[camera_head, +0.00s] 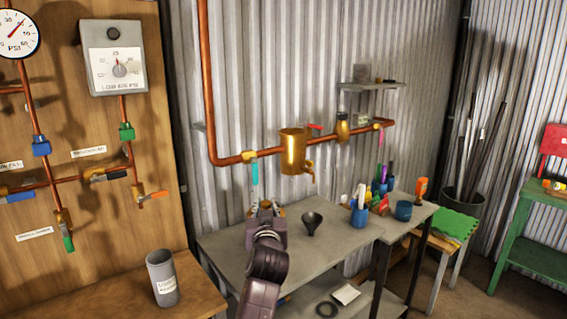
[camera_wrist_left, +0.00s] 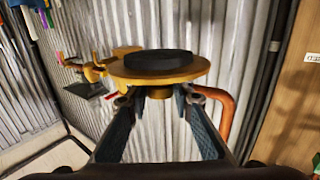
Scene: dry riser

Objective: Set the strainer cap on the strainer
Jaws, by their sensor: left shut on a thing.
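The strainer is the brass pot-like body (camera_head: 294,152) on the copper pipe, with a small spout low on its right. My left gripper (camera_head: 265,205) is in front of it, lower and to the left, above the grey table. In the left wrist view the gripper (camera_wrist_left: 157,98) is shut on the stub of the strainer cap (camera_wrist_left: 118,72), a brass disc with a black ring on its far face. The cap is apart from the strainer. In the head view the gripper mostly hides the cap. The strainer's inside is hidden. My right gripper is not in view.
A black funnel (camera_head: 312,221) stands on the grey table (camera_head: 222,243), right of my gripper. A blue cup (camera_head: 359,214) holds several tools. The copper pipe (camera_head: 361,138) carries valves with levers on both sides of the strainer. A grey canister (camera_head: 162,277) stands at the lower left.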

